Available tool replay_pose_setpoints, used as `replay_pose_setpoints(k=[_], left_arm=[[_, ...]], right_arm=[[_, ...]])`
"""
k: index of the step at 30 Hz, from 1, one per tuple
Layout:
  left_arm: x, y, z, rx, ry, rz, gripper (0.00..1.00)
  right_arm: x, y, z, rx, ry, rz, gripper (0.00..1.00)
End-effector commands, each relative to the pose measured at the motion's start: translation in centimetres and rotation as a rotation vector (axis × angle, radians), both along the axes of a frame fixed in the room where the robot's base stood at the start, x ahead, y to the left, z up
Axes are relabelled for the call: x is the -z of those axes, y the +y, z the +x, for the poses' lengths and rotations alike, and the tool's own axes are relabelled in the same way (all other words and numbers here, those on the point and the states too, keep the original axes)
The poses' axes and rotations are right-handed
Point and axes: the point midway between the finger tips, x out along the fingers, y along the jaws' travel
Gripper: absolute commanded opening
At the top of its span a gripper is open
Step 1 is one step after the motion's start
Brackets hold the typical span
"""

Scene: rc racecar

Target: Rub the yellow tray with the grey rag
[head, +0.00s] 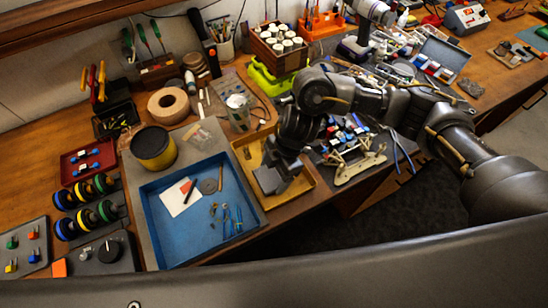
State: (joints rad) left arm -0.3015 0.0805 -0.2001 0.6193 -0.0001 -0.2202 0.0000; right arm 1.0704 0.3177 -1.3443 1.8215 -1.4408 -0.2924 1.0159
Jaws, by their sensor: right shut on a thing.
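The yellow tray (246,160) lies on the workbench near its front edge, just right of the blue tray. My right gripper (274,182) reaches in from the right, points down and is inside the yellow tray's outline. It is shut on the grey rag, which is mostly hidden by the dark gripper and hard to tell apart from it. The gripper and wrist cover much of the tray's floor. Whether the rag touches the floor cannot be told. My left gripper is not in view.
The blue tray (165,235) holds a white card, a disc and small tools.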

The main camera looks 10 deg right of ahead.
Motion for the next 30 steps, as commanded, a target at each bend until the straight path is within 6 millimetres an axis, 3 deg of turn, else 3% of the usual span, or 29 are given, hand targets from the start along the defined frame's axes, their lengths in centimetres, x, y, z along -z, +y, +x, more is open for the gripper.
replay_pose_setpoints(k=[3,21,30], left_arm=[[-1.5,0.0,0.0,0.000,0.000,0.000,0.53],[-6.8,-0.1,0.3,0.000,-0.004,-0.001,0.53],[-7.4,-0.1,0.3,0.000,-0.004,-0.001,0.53]], right_arm=[[-2.0,0.2,0.0,-0.001,-0.002,0.001,0.48],[-7.2,0.7,0.0,-0.013,0.000,0.001,0.48],[-7.8,0.8,0.0,-0.017,0.000,0.000,0.48]])
